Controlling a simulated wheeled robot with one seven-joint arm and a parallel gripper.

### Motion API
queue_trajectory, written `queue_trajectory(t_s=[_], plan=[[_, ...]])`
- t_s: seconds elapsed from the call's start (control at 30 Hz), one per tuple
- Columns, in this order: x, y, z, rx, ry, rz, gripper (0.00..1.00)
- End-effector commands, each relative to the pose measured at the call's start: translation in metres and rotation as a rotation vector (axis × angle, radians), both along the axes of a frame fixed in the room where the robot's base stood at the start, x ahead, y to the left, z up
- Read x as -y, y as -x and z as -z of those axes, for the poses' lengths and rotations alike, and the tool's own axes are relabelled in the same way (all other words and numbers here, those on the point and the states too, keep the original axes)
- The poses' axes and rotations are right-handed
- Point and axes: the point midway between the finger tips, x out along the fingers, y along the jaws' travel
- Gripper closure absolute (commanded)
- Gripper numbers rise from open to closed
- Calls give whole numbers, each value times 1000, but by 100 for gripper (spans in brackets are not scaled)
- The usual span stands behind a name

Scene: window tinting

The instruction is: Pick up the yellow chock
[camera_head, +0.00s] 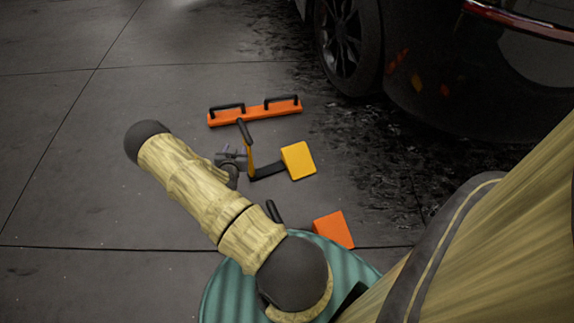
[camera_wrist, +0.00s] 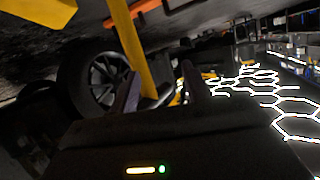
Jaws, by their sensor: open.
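The yellow chock (camera_head: 299,160) lies on the dark floor in the head view, right of my gripper. It has a yellow wedge block, a black bar along the floor, and an upright yellow post with a black grip at its top. My gripper (camera_head: 231,154) is just left of the post, open and apparently empty. In the wrist view the yellow post (camera_wrist: 132,42) slants down toward the space between my open fingers (camera_wrist: 161,90). I cannot tell whether it is between them or beyond them. The wedge block shows at the upper left there (camera_wrist: 42,9).
An orange bar with two black handles (camera_head: 255,112) lies just behind the chock. The floor at left is clear.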

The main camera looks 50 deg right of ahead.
Motion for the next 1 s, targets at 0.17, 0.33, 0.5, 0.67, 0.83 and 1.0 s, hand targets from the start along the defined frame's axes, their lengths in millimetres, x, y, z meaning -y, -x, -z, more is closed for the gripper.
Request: queue_trajectory(t_s=[0.17, 0.33, 0.5, 0.67, 0.83, 1.0], plan=[[21, 13, 38, 84, 120, -37, 52], [37, 27, 63, 177, 250, -123, 52], [38, 44, 87, 269, 359, -247, 52], [37, 55, 95, 317, 407, -310, 52], [38, 57, 94, 323, 412, -314, 52], [38, 56, 94, 322, 411, -313, 52]])
